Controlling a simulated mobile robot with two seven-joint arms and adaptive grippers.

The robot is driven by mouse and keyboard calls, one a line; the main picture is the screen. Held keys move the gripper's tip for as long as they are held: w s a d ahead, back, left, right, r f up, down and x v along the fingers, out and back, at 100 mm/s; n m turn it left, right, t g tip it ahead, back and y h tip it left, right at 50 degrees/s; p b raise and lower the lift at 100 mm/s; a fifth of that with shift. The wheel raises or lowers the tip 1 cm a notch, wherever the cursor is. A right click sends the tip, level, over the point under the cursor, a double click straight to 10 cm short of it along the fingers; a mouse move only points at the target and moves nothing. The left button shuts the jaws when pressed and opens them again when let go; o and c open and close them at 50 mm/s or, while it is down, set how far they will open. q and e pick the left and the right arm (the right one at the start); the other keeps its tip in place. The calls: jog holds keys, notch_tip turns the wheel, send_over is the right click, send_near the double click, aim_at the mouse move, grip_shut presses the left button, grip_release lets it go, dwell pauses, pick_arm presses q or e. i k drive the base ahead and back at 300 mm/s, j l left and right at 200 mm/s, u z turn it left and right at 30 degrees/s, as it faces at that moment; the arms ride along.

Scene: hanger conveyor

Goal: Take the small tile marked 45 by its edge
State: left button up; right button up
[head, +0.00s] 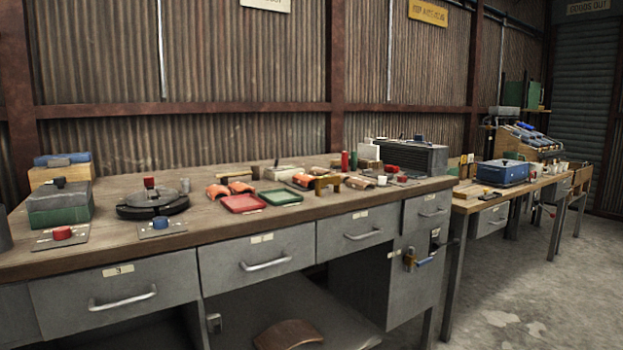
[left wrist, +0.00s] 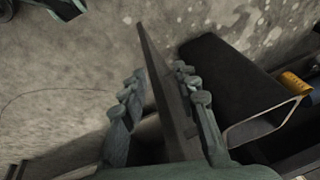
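No tile with a readable 45 shows in either view. Several small pale pieces (head: 402,178) lie on the long wooden workbench (head: 250,232), but they are too small to read. My left gripper (left wrist: 159,73) shows in the left wrist view, its two jointed fingers apart. A long dark bar (left wrist: 158,75) shows in the gap between them; I cannot tell whether it touches them or lies beyond. Neither gripper is in the head view.
The bench carries a black round device (head: 152,203), a green box (head: 60,205), a red tray (head: 243,204), a green tray (head: 280,197) and a grey ribbed unit (head: 408,158). Farther right, a second bench holds a blue box (head: 502,173). Concrete floor (head: 510,290) is clear.

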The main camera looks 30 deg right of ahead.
aim_at(302, 179)
jog(key=l+u, duration=0.35)
jog(key=l, duration=1.95)
